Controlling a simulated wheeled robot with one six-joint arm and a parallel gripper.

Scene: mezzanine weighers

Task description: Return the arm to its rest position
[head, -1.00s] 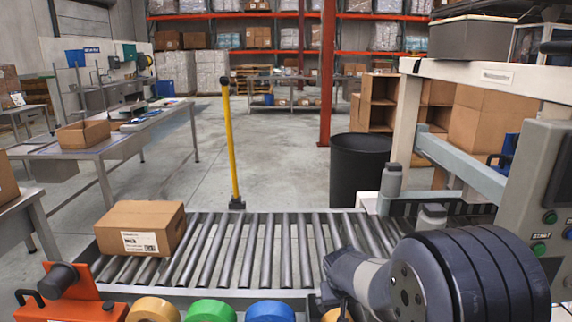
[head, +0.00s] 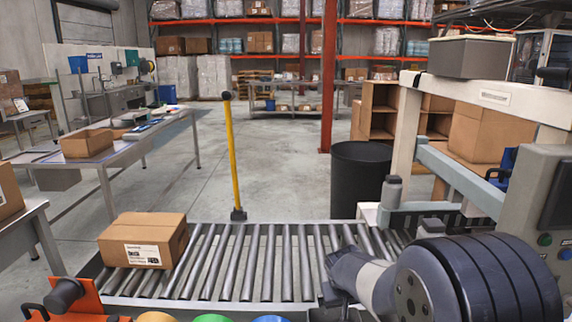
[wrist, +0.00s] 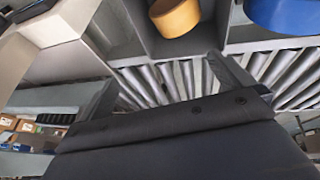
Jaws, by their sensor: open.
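My arm reaches in from the lower right of the head view, over the right end of the roller conveyor (head: 262,262). Its dark, rounded links cover part of the rollers. My gripper (wrist: 165,122) shows in the wrist view as a broad dark body with a grey finger at its upper right. The jaws are open and I see nothing held in them. The fingertips cannot be made out clearly in the head view.
A cardboard box (head: 146,241) with a label sits on the conveyor's left end. Tape rolls (wrist: 175,17) lie in bins along its near side. A pale frame (head: 408,150) and a control panel (head: 545,200) stand close at right. A yellow post (head: 234,160) stands behind the conveyor.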

